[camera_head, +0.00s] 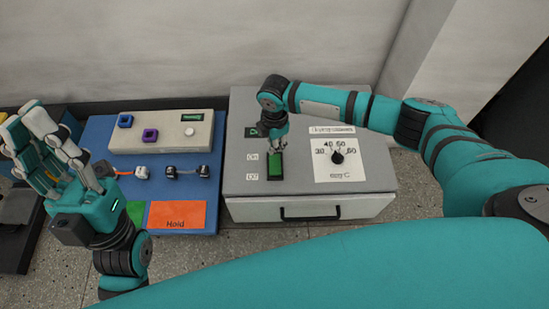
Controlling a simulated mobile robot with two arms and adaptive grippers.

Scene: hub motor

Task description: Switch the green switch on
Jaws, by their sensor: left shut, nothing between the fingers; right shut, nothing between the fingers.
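The green switch (274,168) sits in a dark frame on the top of a grey box (360,178), beside small labels. My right gripper (277,154) is shut and empty, pointing down at the far end of the green switch. Whether its fingertips touch the switch I cannot tell. The gripper hides part of the switch's far end. My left gripper (30,145) is shut and empty, raised at the far left, well away from the box.
A black dial (337,157) on a white plate is right of the switch. The box has a drawer with a black handle (310,214). A blue board (203,220) at left carries an orange "Hold" pad (176,215), connectors and a beige block (165,131).

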